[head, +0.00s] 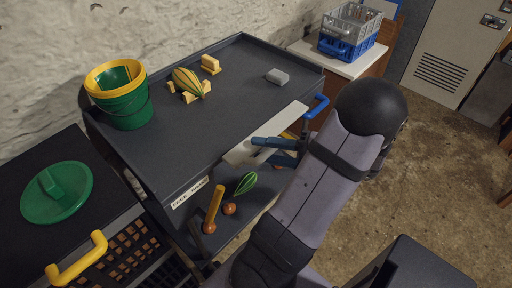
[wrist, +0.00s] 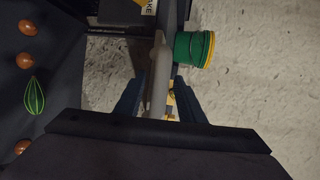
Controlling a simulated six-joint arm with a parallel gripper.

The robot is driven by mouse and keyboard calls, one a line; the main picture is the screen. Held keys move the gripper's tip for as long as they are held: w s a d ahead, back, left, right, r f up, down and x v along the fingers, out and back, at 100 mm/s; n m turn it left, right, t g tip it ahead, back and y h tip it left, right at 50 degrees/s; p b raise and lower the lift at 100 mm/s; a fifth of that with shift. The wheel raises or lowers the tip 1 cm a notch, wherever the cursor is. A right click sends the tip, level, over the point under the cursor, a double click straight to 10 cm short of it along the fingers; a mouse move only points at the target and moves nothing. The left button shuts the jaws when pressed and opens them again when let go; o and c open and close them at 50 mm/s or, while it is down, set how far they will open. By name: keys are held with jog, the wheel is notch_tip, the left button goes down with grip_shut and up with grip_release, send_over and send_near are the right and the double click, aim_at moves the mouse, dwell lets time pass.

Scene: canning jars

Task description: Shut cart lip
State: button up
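The cart (head: 240,85) is dark grey with a raised rim. Its lip (head: 289,121) is a pale grey flap along the cart's near side, tilted outward from the top. In the wrist view the lip (wrist: 158,80) shows nearly edge-on, between the two blue fingers. My gripper (head: 262,149) is at the middle of the lip's outer edge, with its fingers apart. In the wrist view my gripper (wrist: 158,97) has a finger on each side of the lip, with gaps visible. Whether either finger touches it, I cannot tell. My arm hides part of the lip.
On the cart top stand a green bucket (head: 124,102), a striped squash (head: 187,82) on yellow blocks and a grey block (head: 277,76). The lower shelf holds a green squash (head: 246,183) and round orange items.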

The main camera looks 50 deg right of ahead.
jog(key=shift+x, duration=1.3)
